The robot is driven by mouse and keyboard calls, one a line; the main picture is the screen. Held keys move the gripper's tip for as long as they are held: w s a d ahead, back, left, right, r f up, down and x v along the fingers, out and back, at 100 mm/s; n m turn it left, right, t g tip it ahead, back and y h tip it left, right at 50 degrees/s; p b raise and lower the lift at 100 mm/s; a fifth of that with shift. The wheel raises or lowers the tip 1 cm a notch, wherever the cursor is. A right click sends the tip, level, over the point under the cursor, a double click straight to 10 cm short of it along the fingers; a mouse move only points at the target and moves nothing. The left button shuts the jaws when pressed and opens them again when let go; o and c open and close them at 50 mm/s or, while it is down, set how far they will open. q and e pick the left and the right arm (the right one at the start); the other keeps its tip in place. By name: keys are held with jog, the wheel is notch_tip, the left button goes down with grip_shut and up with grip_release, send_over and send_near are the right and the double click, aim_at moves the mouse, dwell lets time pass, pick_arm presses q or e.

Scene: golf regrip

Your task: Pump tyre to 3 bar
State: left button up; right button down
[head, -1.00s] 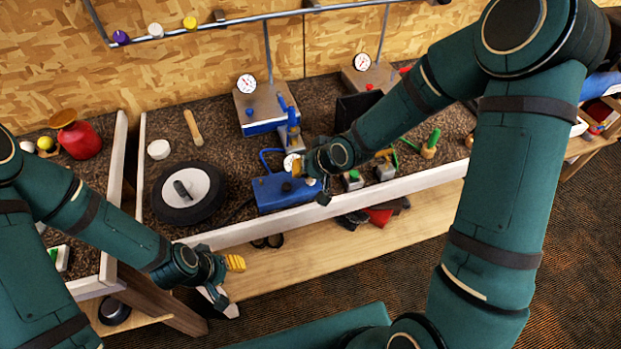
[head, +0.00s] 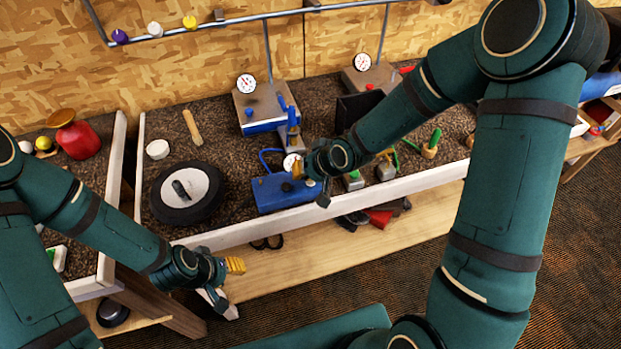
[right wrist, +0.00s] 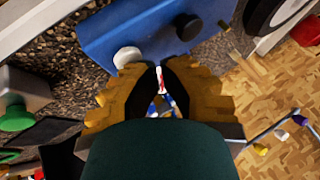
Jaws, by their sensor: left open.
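The black tyre (head: 160,205) with a pale hub lies flat on the left of the bench tray. The blue pump box (head: 270,194) stands right of it, with a round white gauge (head: 291,161) and a blue hose behind. My right gripper (head: 298,171) is at the right end of the box, close to the gauge. In the right wrist view its yellow fingertips (right wrist: 158,66) are near each other, with a small red-and-white thing between or beyond them; whether they grip it is unclear. The blue box (right wrist: 150,38) is above them. My left gripper (head: 228,280) is open and empty in front of the tray.
Two stands with gauges (head: 246,83) are at the back. A wooden-handled tool (head: 192,127) and white disc (head: 157,149) lie behind the tyre. Small green-topped items are right of the box. The tray's white front rim (head: 225,236) is a raised edge.

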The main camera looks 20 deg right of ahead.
jog(key=shift+r, duration=0.1)
dwell(0.8)
jog(key=shift+r+p, duration=0.65)
jog(key=shift+r, duration=0.2)
jog(key=shift+r, duration=0.1)
notch_tip(320, 180, up, 5)
jog(key=p, duration=0.3)
jog(key=shift+p, duration=0.35)
